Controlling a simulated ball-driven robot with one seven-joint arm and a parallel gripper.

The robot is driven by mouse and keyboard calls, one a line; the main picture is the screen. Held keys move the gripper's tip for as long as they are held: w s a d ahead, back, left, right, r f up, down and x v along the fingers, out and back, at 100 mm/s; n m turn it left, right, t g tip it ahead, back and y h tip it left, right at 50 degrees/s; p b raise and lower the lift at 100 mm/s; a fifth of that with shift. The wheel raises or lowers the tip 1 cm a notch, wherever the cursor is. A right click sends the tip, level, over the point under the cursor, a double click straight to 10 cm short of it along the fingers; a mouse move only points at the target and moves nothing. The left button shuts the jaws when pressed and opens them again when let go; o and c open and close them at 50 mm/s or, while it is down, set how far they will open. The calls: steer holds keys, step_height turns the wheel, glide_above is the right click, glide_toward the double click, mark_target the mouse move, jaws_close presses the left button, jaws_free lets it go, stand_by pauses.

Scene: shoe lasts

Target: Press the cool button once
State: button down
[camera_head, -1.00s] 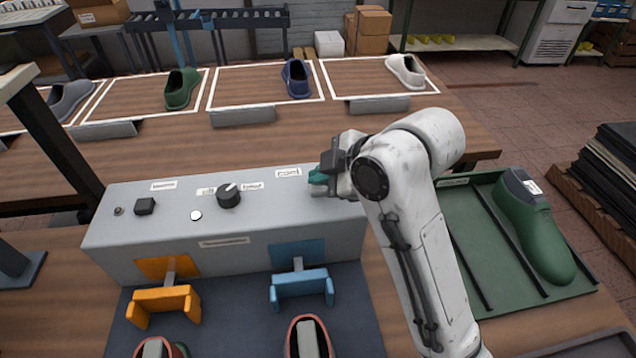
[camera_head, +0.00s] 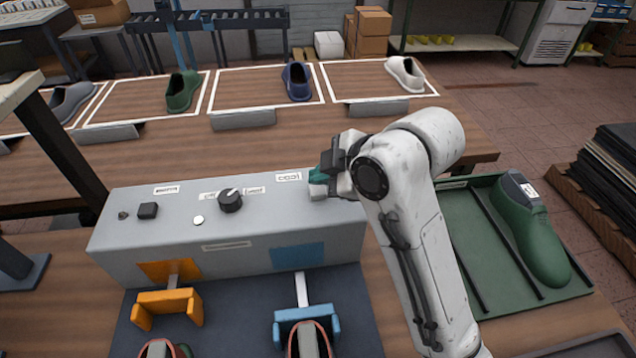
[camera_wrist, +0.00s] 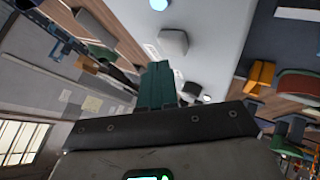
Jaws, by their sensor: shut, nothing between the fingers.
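A grey console (camera_head: 150,245) stands on the bench, with a label (camera_head: 289,177) that seems to read COOL at its right end. A pale grey button (camera_head: 318,195) sits beside that label, right under my gripper (camera_head: 318,180). My gripper's teal fingers are shut and empty. In the wrist view, a rounded grey button (camera_wrist: 173,43) shows just beyond the teal fingertips (camera_wrist: 157,68). I cannot tell whether the fingertips touch it or whether it is pressed down. The gripper partly covers it in the head view.
The console also has a dark dial (camera_head: 230,201), a white round lamp (camera_head: 198,220) and a black button (camera_head: 147,210). An orange pad (camera_head: 167,309) and a blue pad (camera_head: 306,318) stand before shoes.

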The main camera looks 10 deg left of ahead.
mark_target(322, 192)
steer(key=shift+r, duration=0.1)
steer(key=shift+r+p, duration=2.15)
steer(key=shift+r, duration=0.35)
